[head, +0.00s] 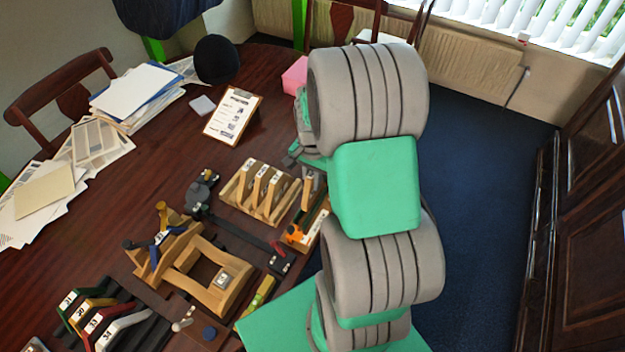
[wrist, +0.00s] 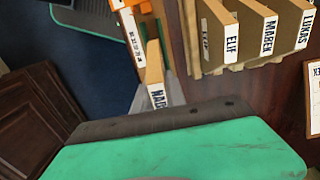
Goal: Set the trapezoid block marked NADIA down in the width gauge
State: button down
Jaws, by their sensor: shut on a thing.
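The tan trapezoid block marked NADIA (wrist: 155,75) is between the fingers of my gripper (wrist: 158,92); the last letters of its label are partly covered. In the head view the block (head: 304,193) stands near upright just right of the wooden rack, and my gripper (head: 312,180) is shut on it, partly hidden by my arm. What I take for the width gauge (head: 312,228) is a narrow wooden piece with a white marked strip and an orange part. Its strip also shows in the wrist view (wrist: 132,35), close beyond the block. I cannot tell whether the block touches it.
The wooden rack (head: 242,205) holds blocks marked ELIF (wrist: 222,25), MAREK (wrist: 262,20) and LUKAS (wrist: 300,18). A wooden saddle frame (head: 208,292), a dark bar (head: 240,234) and coloured numbered pieces (head: 95,318) lie nearer. A clipboard (head: 232,114) lies behind the rack.

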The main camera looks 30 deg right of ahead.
jog(key=shift+f+b, duration=0.6)
jog(key=shift+f, duration=0.3)
jog(key=shift+f, duration=0.2)
jog(key=shift+f+b, duration=0.4)
jog(key=shift+f+b, duration=0.5)
jog(key=shift+f, duration=0.2)
dwell(0.7)
dwell(0.5)
jog(key=c, duration=1.3)
grip_release()
jog(key=shift+o, duration=0.6)
jog(key=o, duration=0.3)
